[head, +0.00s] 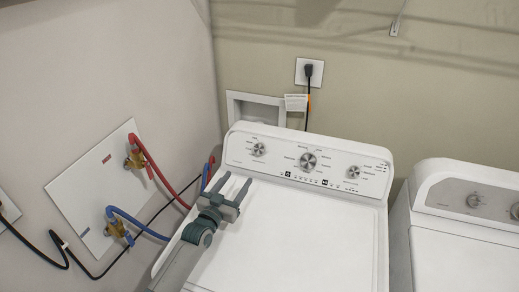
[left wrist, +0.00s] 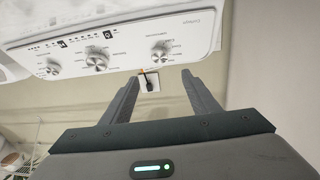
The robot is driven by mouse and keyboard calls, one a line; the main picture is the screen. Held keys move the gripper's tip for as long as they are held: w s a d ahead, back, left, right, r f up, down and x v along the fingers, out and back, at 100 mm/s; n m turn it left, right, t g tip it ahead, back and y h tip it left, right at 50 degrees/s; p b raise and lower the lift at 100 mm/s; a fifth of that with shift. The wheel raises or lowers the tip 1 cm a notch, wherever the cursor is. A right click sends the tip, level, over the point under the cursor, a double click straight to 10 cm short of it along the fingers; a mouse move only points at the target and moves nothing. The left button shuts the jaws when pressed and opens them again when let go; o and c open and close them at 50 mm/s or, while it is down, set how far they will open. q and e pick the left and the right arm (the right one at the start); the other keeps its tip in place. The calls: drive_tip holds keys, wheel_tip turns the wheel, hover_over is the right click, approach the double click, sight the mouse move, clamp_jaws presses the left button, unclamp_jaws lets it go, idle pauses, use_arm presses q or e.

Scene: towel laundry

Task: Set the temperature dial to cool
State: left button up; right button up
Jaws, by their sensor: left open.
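The white washer's control panel (head: 282,158) carries three silver dials: a left one (head: 259,149), a larger middle one (head: 308,161) and a right one (head: 353,172). The labels are too small to read, so I cannot tell which is the temperature dial. My left gripper (head: 237,179) is open and empty above the lid's left rear part, in front of the left dial and apart from it. The left wrist view shows the panel upside down, with the left dial (left wrist: 160,50) beyond the open fingers (left wrist: 160,77). My right gripper is not in view.
A second white machine (head: 465,240) stands at right. Red (head: 155,165) and blue (head: 140,226) hoses run from a wall plate (head: 92,195) at left. A black plug and cord (head: 308,85) hang behind the panel. The lid's middle (head: 300,230) is clear.

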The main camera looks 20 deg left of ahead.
use_arm(q)
drive_tip(key=b, duration=0.9)
approach(259, 149)
drive_tip(key=w, duration=0.6)
drive_tip(key=shift+w+d+f, duration=0.25)
drive_tip(key=shift+w+d, duration=0.1)
drive_tip(key=shift+w, duration=0.05)
drive_tip(key=shift+w+r+b, duration=0.15)
drive_tip(key=shift+w+b, duration=0.4)
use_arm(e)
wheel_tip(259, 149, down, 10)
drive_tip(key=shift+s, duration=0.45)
use_arm(q)
drive_tip(key=shift+c, duration=0.2)
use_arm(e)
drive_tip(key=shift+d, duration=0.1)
use_arm(q)
drive_tip(key=c, duration=1)
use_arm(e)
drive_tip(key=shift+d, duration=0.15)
